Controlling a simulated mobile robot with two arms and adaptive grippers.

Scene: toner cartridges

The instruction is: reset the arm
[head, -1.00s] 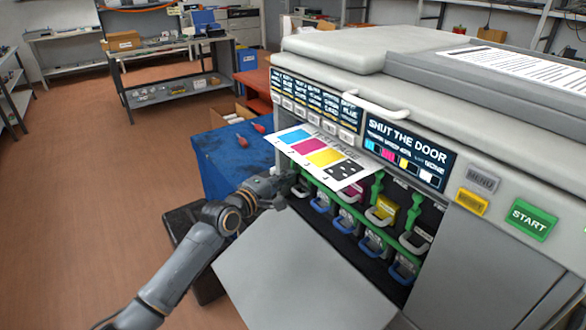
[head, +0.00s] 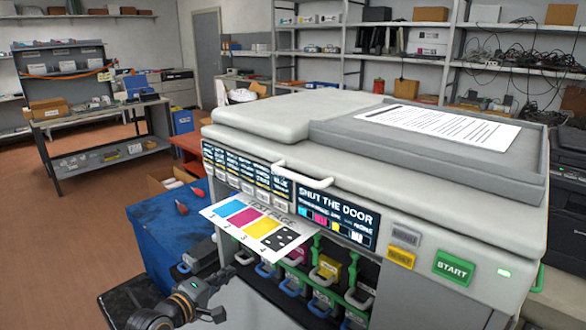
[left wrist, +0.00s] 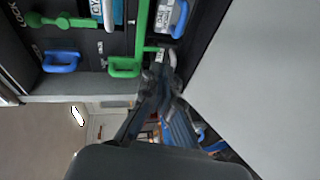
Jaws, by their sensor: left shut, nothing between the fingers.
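My left gripper (head: 222,292) is at the bottom of the head view, in front of the printer's open cartridge bay. In the left wrist view its fingers (left wrist: 165,95) are together with nothing between them, close to the bay's lower edge. The large grey printer (head: 420,190) shows a "SHUT THE DOOR" panel (head: 335,210). Its lowered door (head: 245,305) hangs open beside the gripper. Cartridges with handles, including a yellow one (head: 328,268), sit in the bay with green levers. My right gripper is not in view.
A printed colour sheet (head: 258,226) sticks out above the bay. A blue cabinet (head: 160,225) with red-handled tools on top stands left of the printer. Shelves (head: 370,55) line the back wall. The floor (head: 60,240) at left is open.

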